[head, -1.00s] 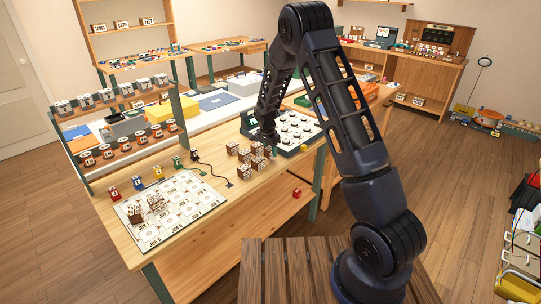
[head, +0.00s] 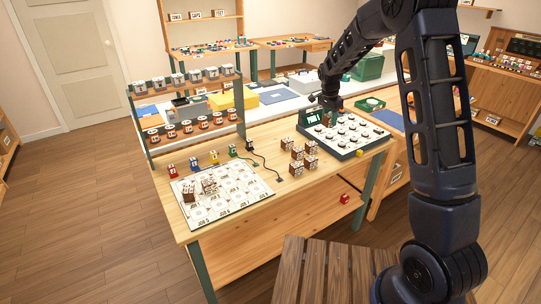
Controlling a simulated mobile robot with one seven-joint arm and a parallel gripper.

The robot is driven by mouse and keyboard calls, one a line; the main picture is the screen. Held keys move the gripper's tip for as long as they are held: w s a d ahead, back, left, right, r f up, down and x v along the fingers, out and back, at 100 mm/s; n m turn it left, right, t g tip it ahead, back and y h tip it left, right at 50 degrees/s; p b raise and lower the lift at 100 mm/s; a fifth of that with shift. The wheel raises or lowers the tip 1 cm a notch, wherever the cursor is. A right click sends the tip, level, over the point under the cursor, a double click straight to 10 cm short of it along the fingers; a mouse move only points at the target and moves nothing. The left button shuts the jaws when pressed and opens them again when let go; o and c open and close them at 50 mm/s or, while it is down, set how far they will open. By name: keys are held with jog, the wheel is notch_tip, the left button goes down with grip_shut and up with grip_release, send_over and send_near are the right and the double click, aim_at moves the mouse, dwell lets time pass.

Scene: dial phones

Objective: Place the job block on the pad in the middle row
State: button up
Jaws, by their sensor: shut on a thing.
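My gripper (head: 327,101) is at the left end of a green-edged tray (head: 343,154). It is shut on a small brown block (head: 327,119), seen small and partly hidden; I cannot tell whether the block touches the tray. The tray has a white face with rows of round, dark-rimmed pads (head: 350,131). Several similar brown blocks with pale marked faces stand on the bench left of the tray, one of them near the front (head: 297,167). A white mat (head: 246,194) printed with job squares lies further left, with brown blocks (head: 208,186) on it.
Small red, blue, yellow and green pieces (head: 193,164) line the mat's back edge, beside a black piece with a cable. A two-level rack (head: 187,100) stands behind. A red block (head: 344,199) sits below the bench.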

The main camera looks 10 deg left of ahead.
jog(key=s+a, duration=0.4)
jog(key=a, duration=0.6)
jog(key=s+a, duration=0.5)
jog(key=a, duration=0.6)
send_over(230, 183)
jog(key=f, duration=1.9)
jog(key=shift+s+a, duration=0.1)
jog(key=shift+a, duration=0.15)
jog(key=shift+f, duration=0.15)
jog(key=o, duration=1)
jog(key=r, duration=0.4)
jog(key=s+r, duration=0.1)
jog(key=r, duration=0.3)
jog(key=a+r, duration=0.1)
jog(key=r, duration=0.3)
jog(key=shift+s+a+r, duration=0.1)
jog(key=shift+s, duration=0.05)
